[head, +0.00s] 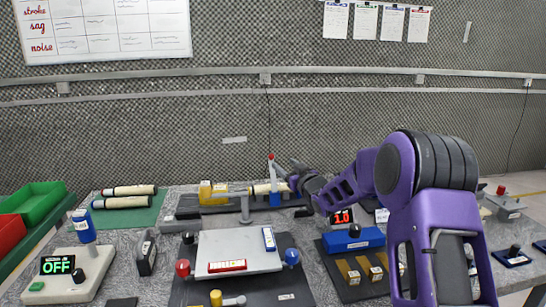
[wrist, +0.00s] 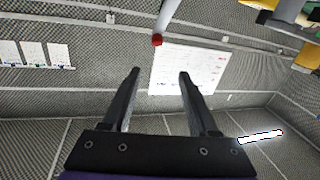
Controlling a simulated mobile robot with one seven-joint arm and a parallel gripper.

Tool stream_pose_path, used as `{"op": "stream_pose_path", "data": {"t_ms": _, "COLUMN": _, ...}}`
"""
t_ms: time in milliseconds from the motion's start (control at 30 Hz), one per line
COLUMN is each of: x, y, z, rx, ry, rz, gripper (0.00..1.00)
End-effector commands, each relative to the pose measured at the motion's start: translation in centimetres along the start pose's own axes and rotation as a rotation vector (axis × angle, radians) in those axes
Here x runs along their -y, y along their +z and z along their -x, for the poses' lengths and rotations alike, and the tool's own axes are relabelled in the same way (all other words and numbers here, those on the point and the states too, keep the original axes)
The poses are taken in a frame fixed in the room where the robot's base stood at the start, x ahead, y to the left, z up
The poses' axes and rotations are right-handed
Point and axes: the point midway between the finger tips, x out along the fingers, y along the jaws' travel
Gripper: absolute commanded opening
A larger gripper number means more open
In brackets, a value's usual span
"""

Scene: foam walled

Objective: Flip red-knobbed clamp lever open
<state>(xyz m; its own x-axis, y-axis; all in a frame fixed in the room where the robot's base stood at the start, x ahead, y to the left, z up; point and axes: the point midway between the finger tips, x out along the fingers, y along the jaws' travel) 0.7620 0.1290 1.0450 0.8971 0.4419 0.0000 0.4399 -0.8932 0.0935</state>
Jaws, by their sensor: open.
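The red-knobbed clamp lever (head: 272,174) stands close to upright above a small blue block at the back of the bench, its red knob at the top. In the wrist view its grey bar enters from the top edge and ends in the red knob (wrist: 157,40). My gripper (head: 290,175) is just right of the lever in the head view. In the wrist view my gripper (wrist: 159,73) is open and empty. The knob appears just above the gap between the fingertips, and I see no contact. The lever's pivot is partly hidden in the head view.
A yellow block (head: 206,192) stands left of the lever on the same fixture. A grey plate (head: 238,250) with coloured knobs lies in front. A blue block (head: 353,238) with a red display stands at right.

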Motion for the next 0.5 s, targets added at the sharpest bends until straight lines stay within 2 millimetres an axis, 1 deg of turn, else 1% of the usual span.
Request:
{"op": "stream_pose_path", "data": {"t_ms": 33, "x": -0.1, "y": 0.0, "z": 1.1, "rx": 0.002, "ry": 0.002, "rz": 0.001, "gripper": 0.6}}
{"op": "stream_pose_path", "data": {"t_ms": 100, "x": -0.1, "y": 0.0, "z": 2.5, "rx": 0.002, "ry": 0.002, "rz": 0.001, "gripper": 0.6}}
{"op": "stream_pose_path", "data": {"t_ms": 300, "x": -0.1, "y": 0.0, "z": 5.8, "rx": 0.001, "ry": 0.001, "rz": 0.001, "gripper": 0.6}}
{"op": "stream_pose_path", "data": {"t_ms": 400, "x": 0.0, "y": 0.0, "z": 6.9, "rx": 0.0, "ry": 0.0, "rz": 0.002, "gripper": 0.6}}
{"op": "stream_pose_path", "data": {"t_ms": 500, "x": 0.0, "y": 0.0, "z": 7.5, "rx": 0.0, "ry": 0.0, "rz": 0.002, "gripper": 0.6}}
